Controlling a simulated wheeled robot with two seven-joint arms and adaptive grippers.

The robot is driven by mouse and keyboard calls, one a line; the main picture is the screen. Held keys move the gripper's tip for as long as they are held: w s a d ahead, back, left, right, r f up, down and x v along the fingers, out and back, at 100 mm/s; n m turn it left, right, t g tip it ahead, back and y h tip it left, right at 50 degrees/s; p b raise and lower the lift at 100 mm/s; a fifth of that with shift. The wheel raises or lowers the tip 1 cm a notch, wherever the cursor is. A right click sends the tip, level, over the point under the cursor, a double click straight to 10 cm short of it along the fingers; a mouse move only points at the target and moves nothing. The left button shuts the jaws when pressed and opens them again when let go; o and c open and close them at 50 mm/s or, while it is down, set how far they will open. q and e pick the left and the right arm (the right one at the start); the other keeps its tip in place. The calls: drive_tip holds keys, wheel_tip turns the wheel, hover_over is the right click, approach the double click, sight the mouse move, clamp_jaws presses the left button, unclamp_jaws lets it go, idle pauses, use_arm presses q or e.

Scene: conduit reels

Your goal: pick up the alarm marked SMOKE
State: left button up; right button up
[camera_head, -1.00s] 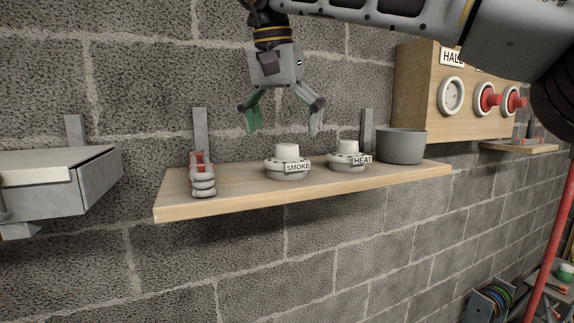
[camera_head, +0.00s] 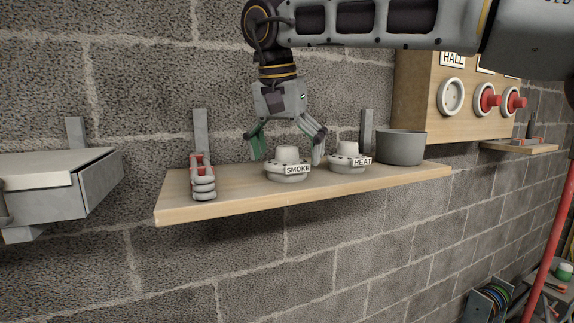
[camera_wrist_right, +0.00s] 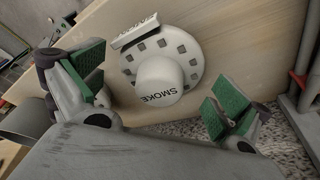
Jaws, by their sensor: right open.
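The alarm marked SMOKE (camera_head: 288,165) is a round white unit with a raised cap and a label, standing on the wooden shelf (camera_head: 240,200). It also shows in the right wrist view (camera_wrist_right: 160,75), with SMOKE on its cap. My right gripper (camera_head: 287,160) points down over it, open, with one finger on each side of the cap. The green pads (camera_wrist_right: 155,100) are apart from the alarm in the wrist view. A similar alarm marked HEAT (camera_head: 348,158) stands just to its right, close to the right finger. My left gripper is out of view.
A grey round pot (camera_head: 401,147) stands at the shelf's right end. A red and grey item (camera_head: 202,177) stands to the left. A grey metal box (camera_head: 60,185) is at far left, and a wooden panel (camera_head: 430,110) with round fittings is on the right wall.

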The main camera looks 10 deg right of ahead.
sight(287, 146)
drive_tip(key=shift+f, duration=0.15)
idle(0.3)
drive_tip(key=c, duration=1)
drive_tip(key=shift+c, duration=0.2)
drive_tip(key=shift+r, duration=5)
